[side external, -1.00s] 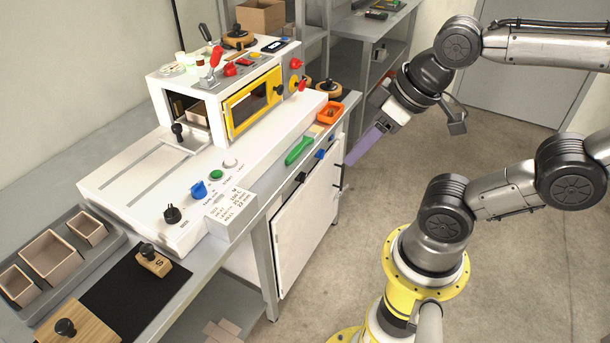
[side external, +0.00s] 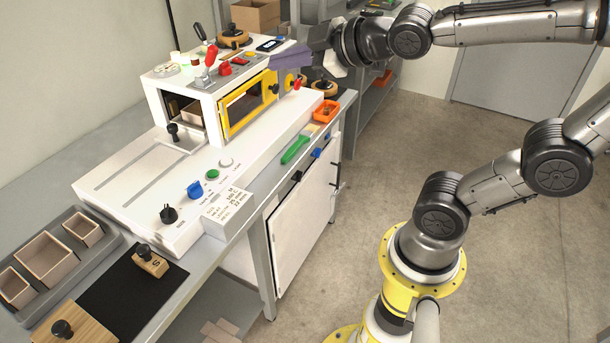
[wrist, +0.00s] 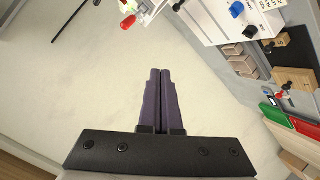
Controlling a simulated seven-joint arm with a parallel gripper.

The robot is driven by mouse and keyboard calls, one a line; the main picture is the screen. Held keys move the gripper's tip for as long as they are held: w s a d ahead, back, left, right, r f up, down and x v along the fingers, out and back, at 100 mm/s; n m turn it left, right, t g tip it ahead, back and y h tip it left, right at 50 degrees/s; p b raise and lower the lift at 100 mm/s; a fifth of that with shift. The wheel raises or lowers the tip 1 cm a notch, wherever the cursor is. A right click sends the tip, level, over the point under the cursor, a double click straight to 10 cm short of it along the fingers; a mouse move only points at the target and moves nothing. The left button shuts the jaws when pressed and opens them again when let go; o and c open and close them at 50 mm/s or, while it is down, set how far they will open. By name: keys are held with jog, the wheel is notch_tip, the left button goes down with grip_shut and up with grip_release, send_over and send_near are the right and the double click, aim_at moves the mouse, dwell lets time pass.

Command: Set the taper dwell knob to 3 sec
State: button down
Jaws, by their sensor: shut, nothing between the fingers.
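The white box former (side external: 150,190) stands on the bench. On its sloped front are a blue knob (side external: 194,190) and a black knob (side external: 168,214); their labels are too small to read, so I cannot tell which is the taper dwell knob. Both knobs also show at the top right of the wrist view, the blue one (wrist: 237,9) above the black one (wrist: 250,32). My gripper (side external: 274,61) is at the right end of the machine's raised housing, well away from both knobs. In the wrist view its purple fingers (wrist: 160,72) are pressed together, empty.
A green button (side external: 212,174) and a white button (side external: 226,163) sit beside the blue knob. A card block (side external: 226,212) stands at the front edge. The yellow-framed door (side external: 240,122) and red-handled toggle (side external: 211,56) are on the housing. A grey tray (side external: 95,250) holds boxes.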

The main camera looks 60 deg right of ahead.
jog(key=w+d+f+n+t+y, duration=0.1)
jog(key=w+d+n, duration=0.15)
jog(key=w, duration=0.35)
jog(key=w+d+f+n+t, duration=0.1)
jog(key=w+f+n+t, duration=0.1)
jog(key=w+n, duration=0.3)
jog(key=m+h, duration=0.3)
jog(key=m, duration=0.5)
send_near(300, 173)
jog(key=s+a+r, duration=0.3)
jog(key=a+r, duration=0.2)
jog(key=w+d+f, duration=0.4)
jog(key=w+d, duration=0.1)
jog(key=w, duration=0.5)
jog(key=shift+f+g, duration=0.3)
jog(key=shift+f, duration=0.05)
